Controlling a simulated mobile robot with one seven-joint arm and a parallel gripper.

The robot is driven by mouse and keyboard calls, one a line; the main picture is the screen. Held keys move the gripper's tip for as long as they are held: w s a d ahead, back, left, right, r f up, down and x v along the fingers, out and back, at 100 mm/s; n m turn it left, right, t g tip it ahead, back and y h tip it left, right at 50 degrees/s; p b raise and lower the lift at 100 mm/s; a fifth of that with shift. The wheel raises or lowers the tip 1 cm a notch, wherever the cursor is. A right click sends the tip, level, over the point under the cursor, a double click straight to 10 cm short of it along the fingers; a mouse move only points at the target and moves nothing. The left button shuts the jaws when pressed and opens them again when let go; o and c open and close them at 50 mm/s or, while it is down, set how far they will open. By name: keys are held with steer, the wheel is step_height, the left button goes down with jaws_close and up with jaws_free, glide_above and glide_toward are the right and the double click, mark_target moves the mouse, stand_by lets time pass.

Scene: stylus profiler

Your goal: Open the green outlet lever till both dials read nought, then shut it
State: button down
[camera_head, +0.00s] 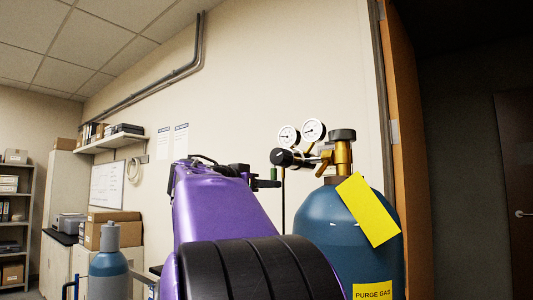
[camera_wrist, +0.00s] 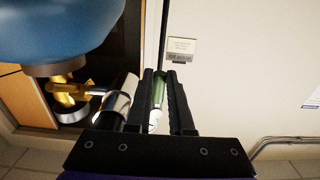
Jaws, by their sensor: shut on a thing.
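The green outlet lever (camera_wrist: 159,90) lies between the two black fingers of my gripper (camera_wrist: 161,76) in the wrist view, and the gripper is shut on it. In the head view my gripper (camera_head: 266,182) is at the left side of the regulator, and the lever (camera_head: 274,158) shows as a small dark green upright piece beside it. The two round white dials, left (camera_head: 289,136) and right (camera_head: 313,131), stand above the brass and black regulator (camera_head: 325,158). Their needles are too small to read surely. In the wrist view the fingers partly hide the regulator.
The blue purge gas cylinder (camera_head: 345,228) stands right of my arm, with a yellow tag (camera_head: 368,209) hanging on it. A black knob (camera_head: 342,135) tops its valve. A pale wall is behind. A smaller cylinder (camera_head: 108,268) and boxes (camera_head: 113,231) stand at left.

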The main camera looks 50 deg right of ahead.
stand_by(0.3)
steer(key=m, duration=0.1)
steer(key=w+m, duration=0.1)
steer(key=m, duration=0.1)
steer(key=w+m, duration=0.1)
steer(key=shift+w+a+r+m, duration=0.1)
steer(key=shift+r+m, duration=0.15)
steer(key=shift+m, duration=0.05)
steer(key=w+m, duration=0.1)
steer(key=m, duration=0.1)
steer(key=r+m, duration=0.1)
steer(key=m, duration=0.1)
steer(key=shift+w+r, duration=0.15)
steer(key=shift+w, duration=0.25)
steer(key=shift+m, duration=0.3)
